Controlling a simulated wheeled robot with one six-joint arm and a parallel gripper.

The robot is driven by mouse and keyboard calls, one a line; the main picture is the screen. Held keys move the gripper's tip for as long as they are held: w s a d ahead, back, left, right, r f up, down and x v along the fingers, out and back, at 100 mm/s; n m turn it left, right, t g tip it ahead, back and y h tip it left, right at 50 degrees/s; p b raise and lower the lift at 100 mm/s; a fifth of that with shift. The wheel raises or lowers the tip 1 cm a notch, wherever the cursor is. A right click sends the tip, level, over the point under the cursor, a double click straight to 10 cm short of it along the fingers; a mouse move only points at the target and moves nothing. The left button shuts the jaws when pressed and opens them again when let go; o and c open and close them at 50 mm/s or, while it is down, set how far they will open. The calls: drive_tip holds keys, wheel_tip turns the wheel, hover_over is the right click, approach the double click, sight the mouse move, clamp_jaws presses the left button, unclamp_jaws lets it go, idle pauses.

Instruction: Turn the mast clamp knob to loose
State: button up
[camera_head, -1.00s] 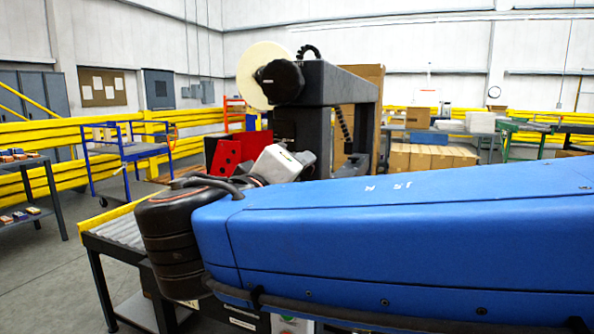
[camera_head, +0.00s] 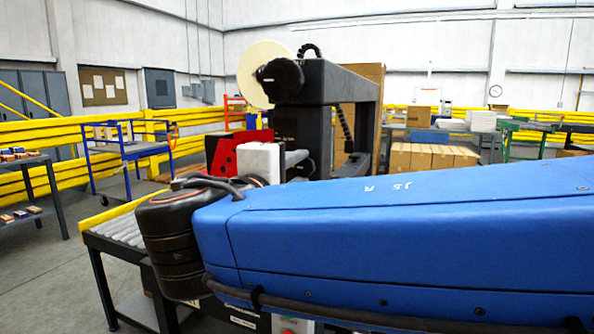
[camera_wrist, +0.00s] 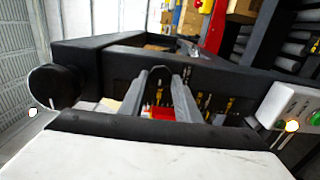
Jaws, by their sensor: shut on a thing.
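My gripper (camera_wrist: 160,84) shows in the wrist view as two grey fingers reaching up from its pale body. The fingers are closed on a small dark rounded part, which I take to be the mast clamp knob (camera_wrist: 160,73). Its detail and any setting marks are too dark and small to read. The dark mast frame (camera_wrist: 115,62) lies behind the fingers. In the head view my gripper's white body is beside the dark mast (camera_head: 318,125), its fingers pointing right towards it. The knob itself cannot be made out there.
A black round hub (camera_head: 280,80) and a cream roll (camera_head: 250,62) sit on top of the mast. A red panel (camera_head: 238,150) stands behind my gripper. A roller conveyor (camera_head: 118,232) lies at lower left. A control box (camera_wrist: 292,104) shows at right in the wrist view.

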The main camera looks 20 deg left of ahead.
idle(0.4)
drive_tip(key=o, duration=1)
drive_tip(key=shift+s, duration=0.15)
drive_tip(key=s, duration=0.5)
drive_tip(key=s+a, duration=0.1)
drive_tip(key=s, duration=1.1)
drive_tip(key=shift+a, duration=0.2)
